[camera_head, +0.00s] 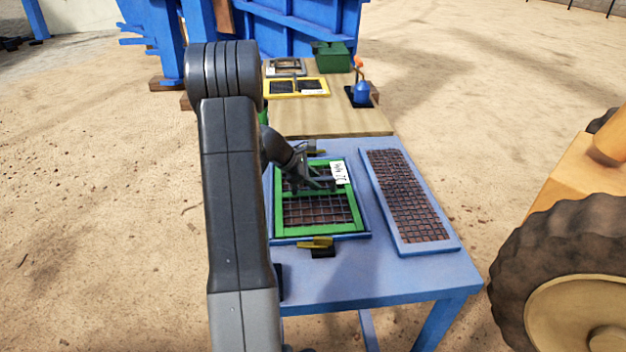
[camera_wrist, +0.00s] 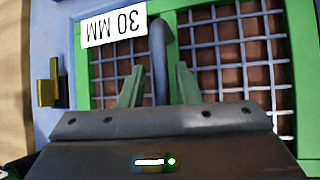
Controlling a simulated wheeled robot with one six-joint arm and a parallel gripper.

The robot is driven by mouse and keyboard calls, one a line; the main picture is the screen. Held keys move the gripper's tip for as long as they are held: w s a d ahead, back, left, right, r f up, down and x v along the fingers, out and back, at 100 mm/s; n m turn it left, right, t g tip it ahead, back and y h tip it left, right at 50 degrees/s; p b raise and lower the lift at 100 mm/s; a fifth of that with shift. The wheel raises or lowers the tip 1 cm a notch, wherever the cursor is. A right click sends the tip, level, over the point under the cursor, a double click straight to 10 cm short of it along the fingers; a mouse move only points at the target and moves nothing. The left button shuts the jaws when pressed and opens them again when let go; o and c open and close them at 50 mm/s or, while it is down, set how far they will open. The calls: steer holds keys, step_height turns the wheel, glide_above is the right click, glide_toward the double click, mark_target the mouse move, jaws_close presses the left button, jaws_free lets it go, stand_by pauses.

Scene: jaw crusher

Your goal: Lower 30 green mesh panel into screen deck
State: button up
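The green mesh panel (camera_head: 318,231) has two mesh windows and a white label reading 30 MM, readable upside down in the wrist view (camera_wrist: 113,25). It lies flat within the blue screen deck frame (camera_head: 366,222) on the blue table; whether it is fully down cannot be told. My gripper (camera_head: 312,181) is over the panel's middle. In the wrist view, its two fingers (camera_wrist: 160,76) stand on either side of the panel's grey-blue handle (camera_wrist: 158,38), with narrow gaps showing. Yellow clamps sit at the deck's near edge (camera_head: 316,243) and far edge (camera_head: 317,153).
A blue-framed rusty mesh panel (camera_head: 405,195) lies on the table to the right. Behind, a wooden table holds a yellow-framed panel (camera_head: 296,95), a grey panel (camera_head: 284,74), a green box (camera_head: 331,57) and a blue object (camera_head: 361,92). A large tyre (camera_head: 540,240) stands right.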

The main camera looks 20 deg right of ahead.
steer(key=shift+o, duration=0.7)
steer(key=shift+f, duration=0.15)
steer(key=v, duration=1.4)
